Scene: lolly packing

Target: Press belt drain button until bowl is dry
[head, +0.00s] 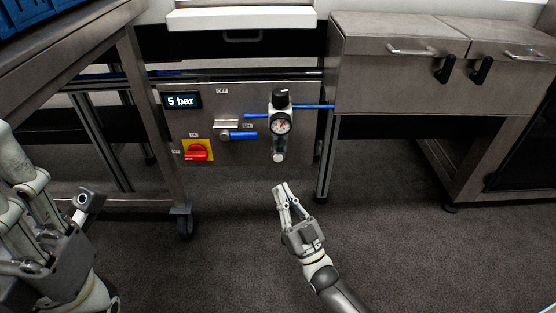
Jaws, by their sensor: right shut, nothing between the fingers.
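A control panel (238,98) carries an air regulator with a black knob (281,98) and a round dial gauge (281,124). Below the gauge hangs a small bowl with a pale lower end (278,156); I take this end for the drain button. Whether there is water in the bowl is too small to tell. My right gripper (280,188) is shut and empty, pointing up, below the bowl in the picture and apart from it. My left gripper (84,204) is at the left edge, partly cut off, away from the panel; its jaw state is unclear.
The panel has a "5 bar" display (182,100), a red rotary switch (197,150) on yellow and a blue-handled valve (241,135). A blue hose (313,106) runs right from the regulator. A steel frame leg (326,150) stands right of it. Carpet below is clear.

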